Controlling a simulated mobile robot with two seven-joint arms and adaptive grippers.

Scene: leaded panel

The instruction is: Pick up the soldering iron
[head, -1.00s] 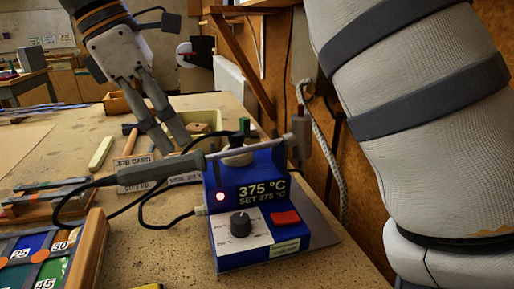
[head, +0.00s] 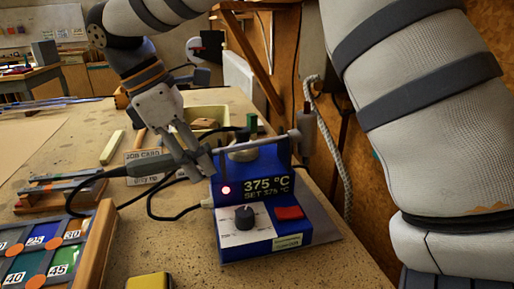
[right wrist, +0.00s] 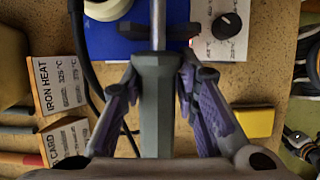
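The soldering iron (head: 138,169) has a dark grey handle and a metal shaft; the shaft lies across the top of the blue soldering station (head: 256,168), whose display reads 375 °C. My right gripper (head: 201,172) reaches down at the handle beside the station. In the right wrist view, the iron's handle (right wrist: 156,108) lies between the two purple-padded fingers, which look open, one on each side. Contact with the handle is not clear. The station (right wrist: 112,40) is ahead of the fingertips there. My left gripper is not in view.
A job card (head: 146,160) stands behind the iron. A panel in a wooden frame (head: 92,258) is at the front left, with a yellow block (head: 149,282) at the front edge. The iron's dark cord loops over the bench. A wooden wall stands right of the station.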

